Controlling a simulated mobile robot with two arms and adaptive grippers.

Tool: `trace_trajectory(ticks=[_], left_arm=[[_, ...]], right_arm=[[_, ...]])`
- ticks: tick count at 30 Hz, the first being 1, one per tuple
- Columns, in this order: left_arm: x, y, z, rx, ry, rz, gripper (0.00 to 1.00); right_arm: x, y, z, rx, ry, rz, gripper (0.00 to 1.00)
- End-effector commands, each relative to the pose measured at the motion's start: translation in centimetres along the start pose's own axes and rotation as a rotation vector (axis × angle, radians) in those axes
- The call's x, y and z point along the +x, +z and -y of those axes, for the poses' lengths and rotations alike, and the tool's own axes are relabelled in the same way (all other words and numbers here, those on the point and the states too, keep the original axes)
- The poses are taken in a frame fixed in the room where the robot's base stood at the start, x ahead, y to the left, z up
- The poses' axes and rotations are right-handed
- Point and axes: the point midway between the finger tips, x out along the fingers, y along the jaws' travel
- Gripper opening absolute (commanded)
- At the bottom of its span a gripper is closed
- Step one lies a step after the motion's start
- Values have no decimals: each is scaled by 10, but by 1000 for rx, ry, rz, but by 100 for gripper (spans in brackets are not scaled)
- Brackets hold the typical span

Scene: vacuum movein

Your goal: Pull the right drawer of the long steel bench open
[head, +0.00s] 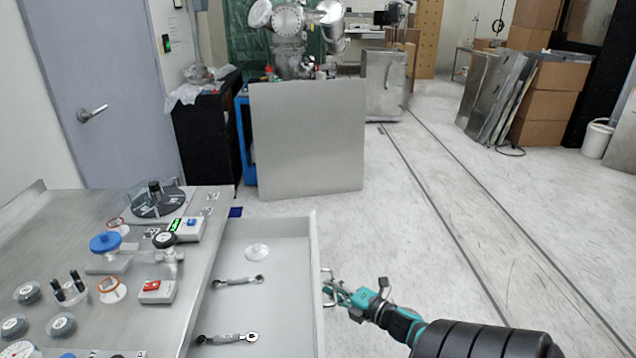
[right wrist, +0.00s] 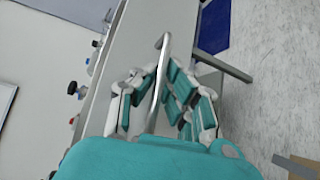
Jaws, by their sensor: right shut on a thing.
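The long steel bench (head: 200,275) fills the lower left of the head view. Its drawer (head: 290,250) stands pulled out to the right, with its inside showing. In it lie two wrenches (head: 238,281) (head: 228,338) and a pale round disc (head: 257,252). The drawer's bar handle (head: 327,285) is on its front face. My right gripper (head: 335,290) is at that handle. In the right wrist view its teal and white fingers (right wrist: 155,100) are on both sides of the metal handle (right wrist: 158,80), shut on it. My left gripper is not in view.
Valves, knobs and gauges (head: 105,243) stand on the bench top. A grey panel (head: 308,138) stands on the floor beyond the drawer. The floor (head: 420,230) to the right is clear. Boxes (head: 545,100) and leaning metal sheets (head: 495,90) are farther back at the right.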

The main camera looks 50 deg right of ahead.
Motion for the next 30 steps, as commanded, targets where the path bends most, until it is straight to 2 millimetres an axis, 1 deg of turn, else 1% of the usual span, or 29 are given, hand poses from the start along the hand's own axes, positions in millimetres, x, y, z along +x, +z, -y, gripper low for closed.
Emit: trace_trajectory(ticks=[1, 4, 15, 16, 21, 30], left_arm=[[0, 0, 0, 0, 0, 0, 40], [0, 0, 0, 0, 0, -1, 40], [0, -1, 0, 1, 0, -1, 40], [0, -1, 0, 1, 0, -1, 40], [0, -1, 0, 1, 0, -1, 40], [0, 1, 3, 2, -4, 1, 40]], right_arm=[[-1, 4, -4, -5, 9, 1, 0], [-3, 7, -4, -6, 9, 2, 0], [-3, 8, -4, -6, 11, 3, 0], [-3, 8, -4, -6, 11, 3, 10], [-4, 7, -3, -4, 8, 3, 32], [-6, 6, 0, -1, 3, 2, 32]])
